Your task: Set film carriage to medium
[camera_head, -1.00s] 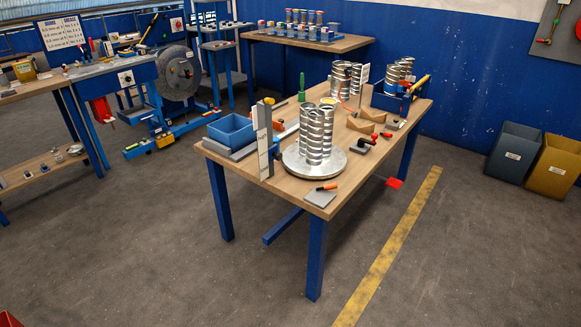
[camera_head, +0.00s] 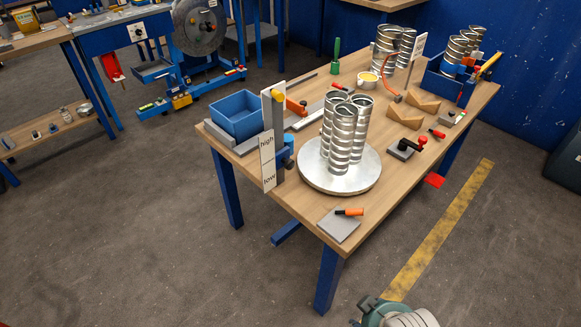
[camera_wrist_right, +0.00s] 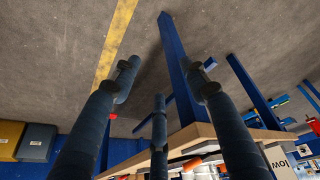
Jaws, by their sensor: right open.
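An upright grey post (camera_head: 279,122) stands at the table's near left corner, with a white scale plate marked "high" (camera_head: 267,142) above "low" (camera_head: 269,175). The film carriage seems to be the small blue and dark piece (camera_head: 284,156) on the post, between those two words; its exact setting is too small to tell. My right gripper (camera_wrist_right: 161,82) shows in the right wrist view with its dark fingers spread and nothing between them. The table edge and part of the white plate (camera_wrist_right: 278,160) show beyond the fingers. My left gripper is not in view.
Spiral metal tubes (camera_head: 343,135) stand on a round plate (camera_head: 313,178) right beside the post. A blue bin (camera_head: 237,115) is to the left. A grey pad with an orange-handled tool (camera_head: 349,212) lies at the near corner.

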